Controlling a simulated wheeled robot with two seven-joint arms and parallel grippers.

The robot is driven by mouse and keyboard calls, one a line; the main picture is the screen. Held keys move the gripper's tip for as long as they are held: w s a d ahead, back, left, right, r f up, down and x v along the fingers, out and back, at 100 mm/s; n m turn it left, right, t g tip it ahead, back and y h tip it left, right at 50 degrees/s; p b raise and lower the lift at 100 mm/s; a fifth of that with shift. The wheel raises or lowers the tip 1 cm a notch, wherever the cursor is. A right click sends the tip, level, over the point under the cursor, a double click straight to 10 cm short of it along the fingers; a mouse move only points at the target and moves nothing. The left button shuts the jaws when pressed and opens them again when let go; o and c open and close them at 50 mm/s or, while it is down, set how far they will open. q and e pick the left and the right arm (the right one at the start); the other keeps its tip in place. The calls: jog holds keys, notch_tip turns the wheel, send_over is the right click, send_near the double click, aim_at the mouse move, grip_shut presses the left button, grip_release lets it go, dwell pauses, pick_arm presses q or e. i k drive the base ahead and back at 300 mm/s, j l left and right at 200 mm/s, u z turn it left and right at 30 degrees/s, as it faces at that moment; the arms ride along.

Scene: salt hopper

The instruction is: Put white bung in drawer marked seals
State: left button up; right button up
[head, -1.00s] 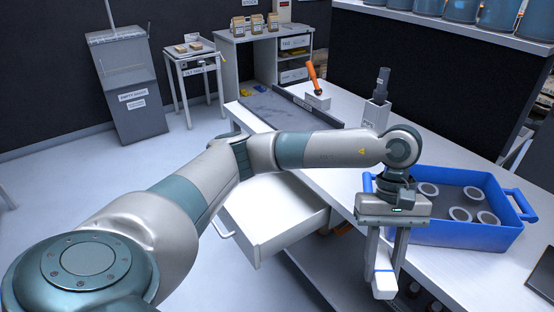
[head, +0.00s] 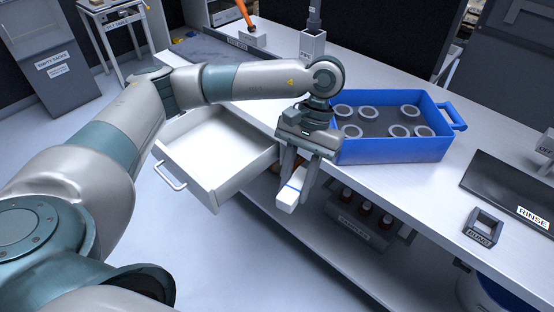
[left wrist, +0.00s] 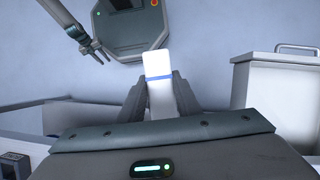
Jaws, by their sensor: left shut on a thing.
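My left gripper (head: 296,185) is shut on the white bung (head: 287,200), a pale block with a blue band. It holds the bung in the air, in front of the bench and just right of the open drawer. In the left wrist view the bung (left wrist: 160,68) sticks out between the fingers. The white drawer (head: 208,190) is pulled out and looks empty; it also shows at the right of the left wrist view (left wrist: 276,100). No seals label is readable on it. My right gripper (left wrist: 95,47) shows small at the upper left of the left wrist view.
A blue tray (head: 394,152) with several white rings stands on the bench, close behind the left gripper. A dark holder marked BUNG (head: 483,228) stands empty at the right. Brown bottles (head: 365,207) stand on the shelf below. The floor left of the drawer is clear.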

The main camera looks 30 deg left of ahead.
aim_at(214, 164)
jog(key=u, duration=1.5)
jog(key=i+l, duration=0.2)
jog(key=l, duration=0.15)
jog(key=i+l, duration=0.2)
jog(key=l, duration=0.15)
jog(key=i+l, duration=0.2)
jog(key=l, duration=0.15)
